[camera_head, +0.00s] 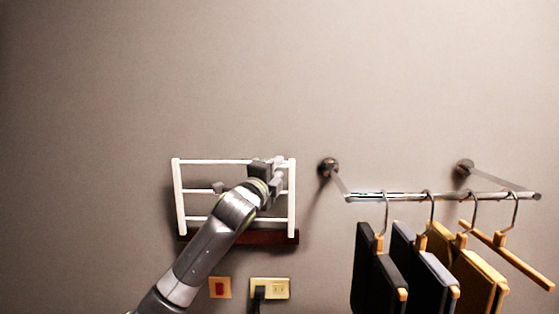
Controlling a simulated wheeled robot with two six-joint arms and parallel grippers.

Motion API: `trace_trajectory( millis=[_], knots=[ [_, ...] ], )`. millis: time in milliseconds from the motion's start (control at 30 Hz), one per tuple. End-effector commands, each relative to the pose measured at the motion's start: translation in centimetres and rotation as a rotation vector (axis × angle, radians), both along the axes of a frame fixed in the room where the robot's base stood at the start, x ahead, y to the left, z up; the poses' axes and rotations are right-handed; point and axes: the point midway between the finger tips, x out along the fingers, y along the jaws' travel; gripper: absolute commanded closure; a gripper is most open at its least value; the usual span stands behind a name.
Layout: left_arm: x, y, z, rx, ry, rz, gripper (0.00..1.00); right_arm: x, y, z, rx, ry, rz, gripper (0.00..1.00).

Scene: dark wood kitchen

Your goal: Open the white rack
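The white rack (179,200) is on the wall left of centre in the head view. It has upright side bars and several horizontal bars, with a dark reddish board (270,238) at its bottom. My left arm reaches up from the lower left across the rack's front. My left gripper (276,168) is at the rack's upper right part, near the top bar and the right upright. Its fingers overlap the bars in the picture, and I cannot tell whether they touch or grip one. The arm hides part of the middle and lower bars. My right gripper is not in view.
A metal rail (430,196) juts from the wall on the right, with several hangers carrying dark and tan folded garments (375,265). A red switch (220,288) and a socket plate (277,288) with a black plug sit below the rack. The wall above is clear.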

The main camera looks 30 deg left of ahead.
Motion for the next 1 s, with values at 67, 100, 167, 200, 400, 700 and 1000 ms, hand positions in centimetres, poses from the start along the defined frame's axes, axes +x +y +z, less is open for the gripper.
trace_trajectory(
  millis=[67, 100, 167, 200, 400, 700, 1000],
  knots=[
    [0.9, 0.2, 0.4, -0.002, 0.001, 0.001, 0.71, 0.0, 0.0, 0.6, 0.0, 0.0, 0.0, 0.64],
    [1.2, 0.2, 0.4, -0.002, 0.001, 0.001, 0.71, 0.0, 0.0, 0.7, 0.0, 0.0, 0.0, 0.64],
    [1.6, 0.3, 0.5, 0.0, -0.001, 0.0, 0.71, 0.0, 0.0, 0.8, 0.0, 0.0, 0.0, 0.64],
    [1.8, 0.3, 0.5, 0.0, -0.001, 0.0, 0.71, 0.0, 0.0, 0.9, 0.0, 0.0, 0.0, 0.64],
    [2.2, 0.3, 0.5, 0.0, 0.0, 0.0, 0.71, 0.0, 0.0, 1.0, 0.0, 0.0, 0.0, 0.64],
    [2.2, 0.3, 0.5, 0.001, 0.0, 0.0, 0.86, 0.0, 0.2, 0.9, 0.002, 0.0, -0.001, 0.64],
    [2.2, 0.3, 0.7, 0.003, -0.005, 0.0, 1.0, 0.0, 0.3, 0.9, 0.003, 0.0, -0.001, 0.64]
  ],
)
